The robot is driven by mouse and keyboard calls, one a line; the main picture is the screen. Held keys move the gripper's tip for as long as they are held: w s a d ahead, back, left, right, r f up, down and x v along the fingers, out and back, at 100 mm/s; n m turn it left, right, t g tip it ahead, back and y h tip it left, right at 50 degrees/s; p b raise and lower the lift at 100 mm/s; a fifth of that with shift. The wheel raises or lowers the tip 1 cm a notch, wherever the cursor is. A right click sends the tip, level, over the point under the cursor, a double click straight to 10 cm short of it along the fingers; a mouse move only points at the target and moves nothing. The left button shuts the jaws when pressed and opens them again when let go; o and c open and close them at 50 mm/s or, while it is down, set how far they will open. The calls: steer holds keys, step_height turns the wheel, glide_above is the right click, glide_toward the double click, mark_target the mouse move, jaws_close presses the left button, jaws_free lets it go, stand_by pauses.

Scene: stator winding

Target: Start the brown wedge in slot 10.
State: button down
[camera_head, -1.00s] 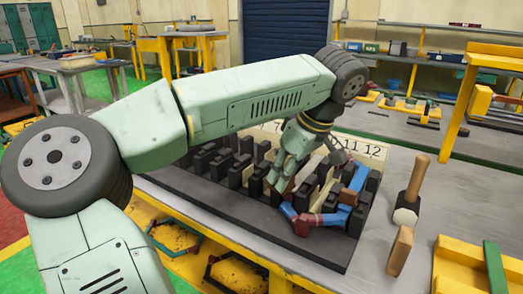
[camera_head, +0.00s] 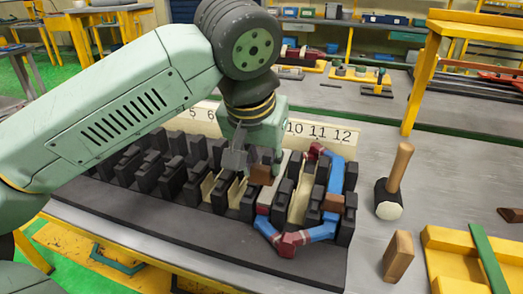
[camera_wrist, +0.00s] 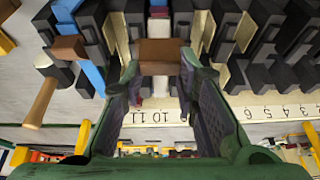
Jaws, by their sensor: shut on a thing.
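My gripper (camera_head: 250,160) is shut on the brown wedge (camera_head: 261,174) above the row of black stator teeth. In the wrist view the wedge (camera_wrist: 160,52) spans the gap between the two fingertips (camera_wrist: 160,65). The wedge is over a slot with a pale strip (camera_wrist: 160,86), near the printed 10 and 11. In the head view the label strip (camera_head: 315,131) shows 10, 11 and 12 to the right of my gripper. My gripper hides labels around 7 to 9. Whether the wedge touches the slot cannot be told.
A blue coil with red bands (camera_head: 322,231) lies over the teeth at the right end. Cream liners (camera_head: 300,203) sit in some slots. A mallet (camera_head: 393,185) and an upright wooden block (camera_head: 397,256) stand right of the stator. A yellow tray (camera_head: 460,260) is at the front right.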

mark_target(260, 183)
steer(key=shift+s+f, duration=0.15)
steer(key=shift+f, duration=0.25)
steer(key=shift+f+b, duration=2.5)
steer(key=shift+f, duration=0.4)
steer(key=shift+f, duration=0.1)
steer(key=shift+w+d, duration=0.25)
steer(key=shift+w, duration=0.6)
steer(key=c, duration=1.2)
jaws_free()
steer(key=v, duration=1.2)
steer(key=shift+s, duration=0.1)
